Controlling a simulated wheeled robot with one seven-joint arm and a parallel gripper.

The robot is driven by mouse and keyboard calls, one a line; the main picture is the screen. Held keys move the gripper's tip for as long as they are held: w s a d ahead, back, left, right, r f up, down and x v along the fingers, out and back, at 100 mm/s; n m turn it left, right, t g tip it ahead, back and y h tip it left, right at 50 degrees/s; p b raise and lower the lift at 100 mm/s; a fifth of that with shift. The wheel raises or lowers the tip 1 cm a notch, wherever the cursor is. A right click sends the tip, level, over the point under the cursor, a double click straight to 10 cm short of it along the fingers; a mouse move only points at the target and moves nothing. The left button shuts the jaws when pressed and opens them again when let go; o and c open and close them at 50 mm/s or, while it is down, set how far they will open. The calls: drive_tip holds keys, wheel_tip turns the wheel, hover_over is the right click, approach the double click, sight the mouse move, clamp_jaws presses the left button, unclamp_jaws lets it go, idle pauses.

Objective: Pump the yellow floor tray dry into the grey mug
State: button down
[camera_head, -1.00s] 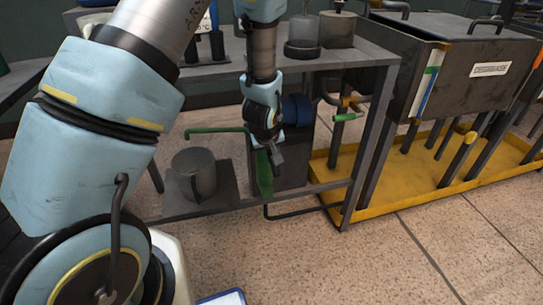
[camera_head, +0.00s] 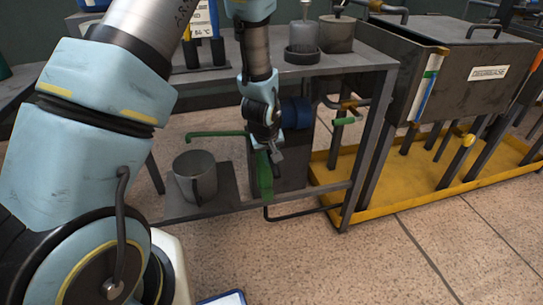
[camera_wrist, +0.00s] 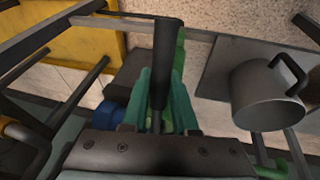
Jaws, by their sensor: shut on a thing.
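The yellow floor tray (camera_head: 400,194) lies on the tiles at the right, under a dark tank; I cannot tell whether it holds liquid. The grey mug (camera_head: 203,180) stands upright on the low shelf, below and beside the end of a green pipe (camera_head: 215,134). The mug also shows at the right of the wrist view (camera_wrist: 262,98); its contents are hidden. My gripper (camera_head: 265,192) points down, its green fingers shut on a dark upright lever handle (camera_wrist: 166,55). A blue cylinder (camera_head: 297,112) sits on the dark pump body.
The metal rack's top (camera_head: 340,62) carries a grey pot (camera_head: 336,35) and a round holder, above my gripper. The tank (camera_head: 460,85) rises over the tray. The tiled floor (camera_head: 350,265) in front is clear.

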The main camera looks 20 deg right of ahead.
drive_tip(key=shift+s+a+r+g+p, duration=0.1)
drive_tip(key=shift+r+g+p, duration=1.15)
drive_tip(key=shift+p, duration=0.85)
drive_tip(key=shift+s+r+g+p, duration=0.1)
drive_tip(key=shift+r+g+p, duration=0.25)
drive_tip(key=shift+p, duration=0.2)
drive_tip(key=shift+f, duration=0.1)
drive_tip(key=c, duration=0.7)
unclamp_jaws()
drive_tip(key=v, duration=1)
drive_tip(key=shift+r, duration=0.45)
drive_tip(key=shift+c, duration=0.3)
